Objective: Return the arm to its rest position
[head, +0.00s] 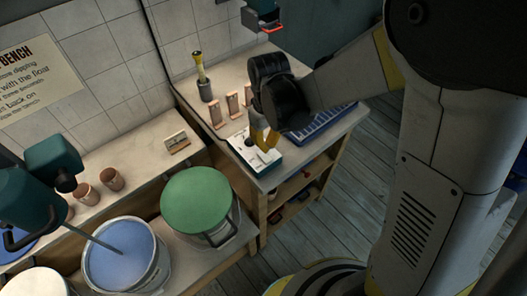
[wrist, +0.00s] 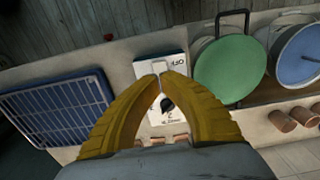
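My gripper (head: 264,143) is on my arm, above the right-hand bench in the head view. In the wrist view its two yellow fingers (wrist: 162,76) come together at the tips, with nothing seen between them. Below the fingers is a white control panel (wrist: 172,66) marked "OFF", with a dark knob (wrist: 167,104) seen through the gap behind the tips. In the head view the panel (head: 266,158) lies flat on the bench, partly hidden by the fingers. Whether the fingers touch the panel cannot be told.
A blue rack (head: 322,122) lies right of the panel. Tan upright pieces (head: 232,105) and a holder with a yellow-handled tool (head: 205,90) stand behind. A green-lidded bucket (head: 196,200) and a blue-filled bucket (head: 122,258) stand to the left. Open floor (head: 345,190) lies right of the bench.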

